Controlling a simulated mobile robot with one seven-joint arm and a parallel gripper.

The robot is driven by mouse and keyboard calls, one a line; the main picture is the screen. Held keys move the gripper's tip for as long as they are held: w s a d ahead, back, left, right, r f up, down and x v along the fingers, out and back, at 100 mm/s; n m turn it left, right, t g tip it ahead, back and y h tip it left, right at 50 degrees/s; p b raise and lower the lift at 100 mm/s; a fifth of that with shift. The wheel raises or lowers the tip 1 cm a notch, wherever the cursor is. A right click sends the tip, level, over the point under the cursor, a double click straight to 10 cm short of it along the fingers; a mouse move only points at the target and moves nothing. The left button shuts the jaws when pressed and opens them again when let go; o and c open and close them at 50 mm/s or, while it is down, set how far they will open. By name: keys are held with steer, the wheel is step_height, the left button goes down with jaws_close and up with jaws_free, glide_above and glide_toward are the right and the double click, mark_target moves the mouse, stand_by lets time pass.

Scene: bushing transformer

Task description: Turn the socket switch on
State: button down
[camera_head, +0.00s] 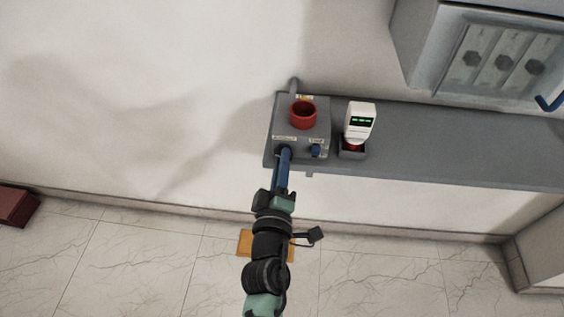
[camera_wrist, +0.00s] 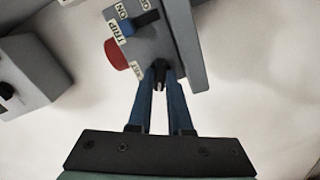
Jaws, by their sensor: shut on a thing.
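A grey switch box (camera_head: 317,132) sits on the left end of the wall shelf, with a large red round part (camera_head: 303,113) on top. On its front, a blue knob (camera_head: 316,150) shows at the right under a white label. My gripper (camera_head: 285,153) is at the left part of the box front. In the wrist view my blue fingers (camera_wrist: 161,74) are shut on a small dark knob (camera_wrist: 160,84), mostly hidden between the tips. Its turn position cannot be told.
A white device with a green display (camera_head: 360,122) stands in a small dark holder on the grey shelf (camera_head: 430,145), right of the box. A grey wall cabinet (camera_head: 480,50) hangs at upper right. The wall left of the box is clear.

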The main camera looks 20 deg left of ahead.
steer(key=m+b, duration=0.4)
steer(key=m, duration=0.8)
steer(key=shift+f+m, duration=0.1)
steer(key=shift+m, duration=0.2)
stand_by(0.4)
steer(key=c, duration=1.1)
jaws_free()
steer(key=v, duration=1.3)
